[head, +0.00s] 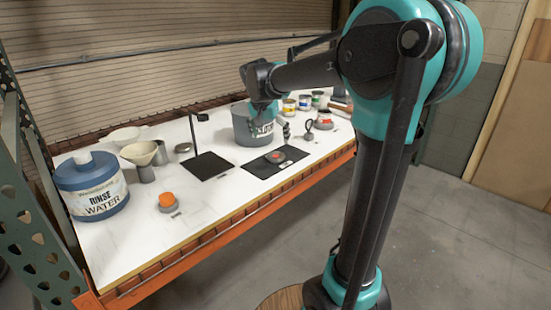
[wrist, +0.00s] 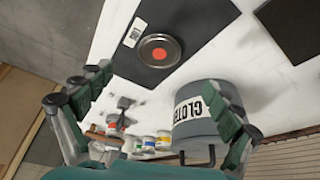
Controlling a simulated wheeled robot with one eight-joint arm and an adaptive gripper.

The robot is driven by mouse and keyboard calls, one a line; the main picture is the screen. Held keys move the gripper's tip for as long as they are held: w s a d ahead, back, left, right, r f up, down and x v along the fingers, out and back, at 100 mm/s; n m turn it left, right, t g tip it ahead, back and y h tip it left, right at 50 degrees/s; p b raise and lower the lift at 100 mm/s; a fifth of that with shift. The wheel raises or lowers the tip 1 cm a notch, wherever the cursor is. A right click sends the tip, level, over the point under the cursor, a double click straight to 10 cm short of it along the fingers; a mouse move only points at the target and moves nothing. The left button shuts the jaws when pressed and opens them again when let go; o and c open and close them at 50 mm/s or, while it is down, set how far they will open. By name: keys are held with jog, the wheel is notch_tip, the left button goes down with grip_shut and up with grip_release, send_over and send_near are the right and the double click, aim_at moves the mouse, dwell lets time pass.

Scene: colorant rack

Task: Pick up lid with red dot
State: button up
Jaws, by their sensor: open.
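The lid with the red dot (head: 274,157) is a round, dark grey metal lid lying on a black mat (head: 262,171) on the white table. It also shows in the wrist view (wrist: 158,52), flat on the mat beside a white label. My gripper (head: 273,120) hangs above the table behind the lid, in front of the grey bucket. In the wrist view my gripper (wrist: 165,108) has its fingers spread wide with nothing between them, and the lid lies beyond them, apart from both.
A grey bucket (head: 243,127) marked "CLOT..." stands close behind my gripper; it fills the wrist view's right (wrist: 200,120). Small colorant cans (head: 289,107) stand at the back right. A blue rinse water jug (head: 92,188), a funnel (head: 139,154) and an orange-topped item (head: 167,202) stand left.

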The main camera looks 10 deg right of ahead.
aim_at(275, 156)
jog(key=x, duration=0.9)
jog(key=shift+w+d+f, duration=0.1)
jog(key=shift+f, duration=0.2)
jog(key=shift+c, duration=0.2)
jog(key=c, duration=0.8)
